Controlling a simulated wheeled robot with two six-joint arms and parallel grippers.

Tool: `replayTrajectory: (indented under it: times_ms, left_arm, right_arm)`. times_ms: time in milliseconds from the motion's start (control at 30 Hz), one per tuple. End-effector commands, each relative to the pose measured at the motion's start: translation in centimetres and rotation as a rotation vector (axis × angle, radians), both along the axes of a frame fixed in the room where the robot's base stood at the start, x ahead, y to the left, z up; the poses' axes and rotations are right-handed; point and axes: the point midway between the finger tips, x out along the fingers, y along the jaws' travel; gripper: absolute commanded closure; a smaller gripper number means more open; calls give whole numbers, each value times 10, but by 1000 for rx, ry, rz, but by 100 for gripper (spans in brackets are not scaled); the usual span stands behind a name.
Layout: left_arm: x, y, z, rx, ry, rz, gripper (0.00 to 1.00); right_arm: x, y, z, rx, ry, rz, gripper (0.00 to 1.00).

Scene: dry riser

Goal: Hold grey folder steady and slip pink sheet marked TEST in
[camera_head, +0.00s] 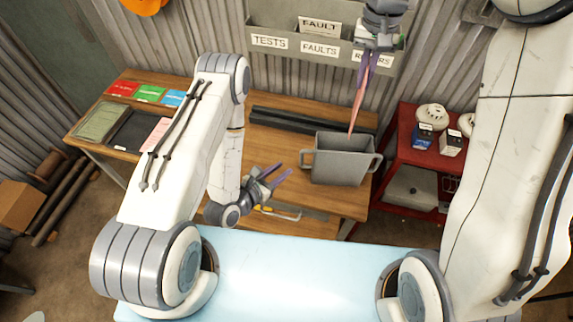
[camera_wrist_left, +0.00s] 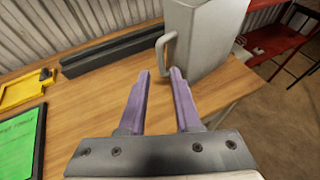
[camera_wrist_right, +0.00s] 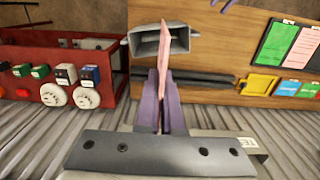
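A grey open-topped holder with two side handles (camera_head: 338,172) stands on the wooden table; it also shows in the left wrist view (camera_wrist_left: 196,40) and right wrist view (camera_wrist_right: 158,44). A pink sheet (camera_head: 358,103), seen nearly edge-on, hangs from my right gripper (camera_head: 367,66), which is shut on it. The sheet's lower end is over the holder's opening; I cannot tell whether it is inside. No writing on it is readable. My left gripper (camera_head: 282,179) is open and empty, left of the holder, its fingertips (camera_wrist_left: 160,72) short of the near handle (camera_wrist_left: 165,52).
A wall rack (camera_head: 268,42) labelled TESTS and FAULTS hangs behind, holding a FAULT card (camera_head: 319,27). A dark bar (camera_head: 283,122) lies behind the holder. Folders and coloured cards lie at the table's left. A red shelf (camera_head: 405,140) with detectors and boxes stands right.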

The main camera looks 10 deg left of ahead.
Motion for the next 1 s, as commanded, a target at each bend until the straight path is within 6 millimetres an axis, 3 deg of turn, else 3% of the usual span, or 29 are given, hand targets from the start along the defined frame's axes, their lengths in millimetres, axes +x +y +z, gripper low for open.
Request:
replayTrajectory:
  times_ms: [600, 1000]
  left_arm:
    - [80, -48, -38, 3, -5, -5, 68]
    - [92, -55, -44, 4, -3, -3, 68]
  right_arm:
    - [0, 0, 0, 0, 0, 0, 100]
    - [0, 0, 0, 0, 0, 0, 100]
